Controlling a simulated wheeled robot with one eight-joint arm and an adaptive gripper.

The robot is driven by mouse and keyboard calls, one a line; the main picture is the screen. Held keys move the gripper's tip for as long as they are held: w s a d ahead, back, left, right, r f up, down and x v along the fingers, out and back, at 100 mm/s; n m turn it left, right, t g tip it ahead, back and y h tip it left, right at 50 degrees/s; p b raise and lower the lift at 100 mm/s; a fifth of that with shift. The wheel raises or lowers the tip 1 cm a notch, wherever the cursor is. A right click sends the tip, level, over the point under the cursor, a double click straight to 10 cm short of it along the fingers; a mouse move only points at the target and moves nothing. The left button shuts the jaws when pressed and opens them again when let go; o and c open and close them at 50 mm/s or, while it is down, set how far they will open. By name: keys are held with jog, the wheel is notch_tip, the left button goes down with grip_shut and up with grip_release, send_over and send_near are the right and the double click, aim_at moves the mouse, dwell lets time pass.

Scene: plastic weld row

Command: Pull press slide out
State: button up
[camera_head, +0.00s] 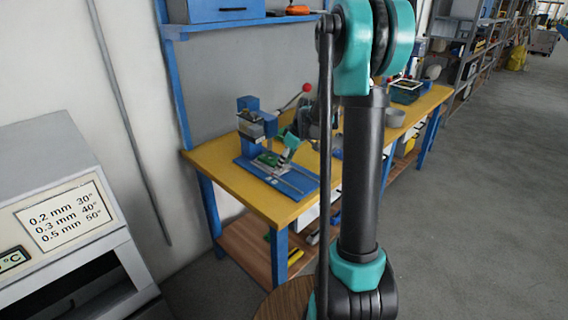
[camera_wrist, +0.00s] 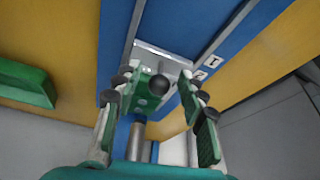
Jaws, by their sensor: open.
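The press (camera_head: 247,112) has a blue upright, a lever with a red ball, and a blue base (camera_head: 300,185) with pale rails on the yellow bench. In the wrist view the blue base (camera_wrist: 205,20) carries a silver slide plate (camera_wrist: 160,58) between the rails. A green part (camera_wrist: 143,97) and a round black knob (camera_wrist: 158,85) show at the slide. My gripper (camera_wrist: 160,92) is open, with one finger on each side of the knob; contact is not clear. In the head view my gripper (camera_head: 290,142) is at the press, partly hidden by my arm.
The yellow bench (camera_head: 235,185) has a grey bowl (camera_head: 394,117) and a dark bin (camera_head: 406,90) farther right. A grey cabinet (camera_head: 50,155) stands at the left. The floor (camera_head: 470,200) at the right is clear. A green block (camera_wrist: 25,83) shows at left in the wrist view.

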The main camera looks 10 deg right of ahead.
jog(key=shift+w+a+f, duration=0.1)
jog(key=shift+f, duration=0.25)
jog(key=shift+c, duration=0.3)
grip_shut()
